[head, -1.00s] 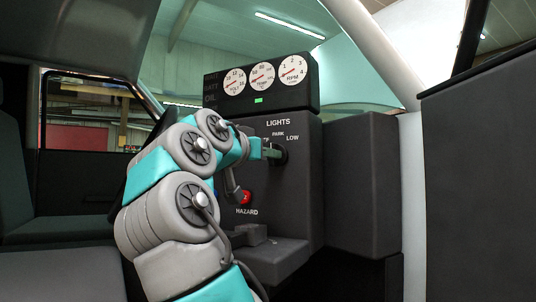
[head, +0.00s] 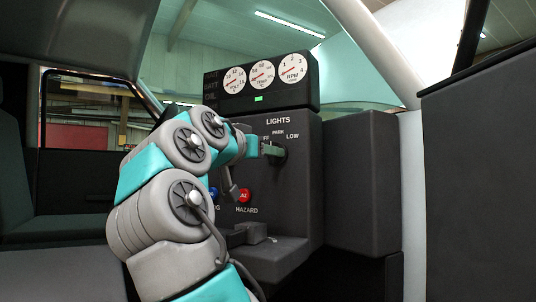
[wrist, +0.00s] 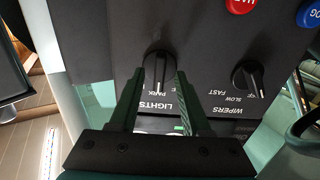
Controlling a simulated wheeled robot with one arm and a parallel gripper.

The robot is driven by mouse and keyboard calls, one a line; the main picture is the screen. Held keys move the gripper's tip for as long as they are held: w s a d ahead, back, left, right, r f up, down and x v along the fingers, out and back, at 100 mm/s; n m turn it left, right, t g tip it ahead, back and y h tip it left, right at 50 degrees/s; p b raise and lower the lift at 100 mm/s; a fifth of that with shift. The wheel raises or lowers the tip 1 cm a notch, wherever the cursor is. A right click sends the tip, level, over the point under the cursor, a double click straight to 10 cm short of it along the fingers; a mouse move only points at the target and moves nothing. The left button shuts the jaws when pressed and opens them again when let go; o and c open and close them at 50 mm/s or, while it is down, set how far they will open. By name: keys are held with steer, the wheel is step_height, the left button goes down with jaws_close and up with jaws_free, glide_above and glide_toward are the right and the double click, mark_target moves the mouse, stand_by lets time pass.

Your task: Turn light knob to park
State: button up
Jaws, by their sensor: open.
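The black light knob (wrist: 159,70) sits on the dark panel below the LIGHTS label, which appears upside down in the wrist view. A pale line on the knob points toward the PARK mark. My gripper (wrist: 160,84) is open, with one finger on each side of the knob and gaps visible between. I cannot tell how deep the fingertips reach over it. In the head view my gripper (head: 268,150) is at the knob (head: 281,154), partly covering it and the OFF mark.
The wipers knob (wrist: 248,78) is beside the light knob. A red hazard button (head: 243,195) and a blue button (wrist: 310,13) are on the same panel. The gauge box (head: 262,84) juts out above. A dark side block (head: 362,185) stands to the right.

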steer(key=v, duration=0.6)
steer(key=shift+s+b, duration=0.35)
steer(key=shift+s, duration=0.05)
steer(key=shift+a, duration=0.15)
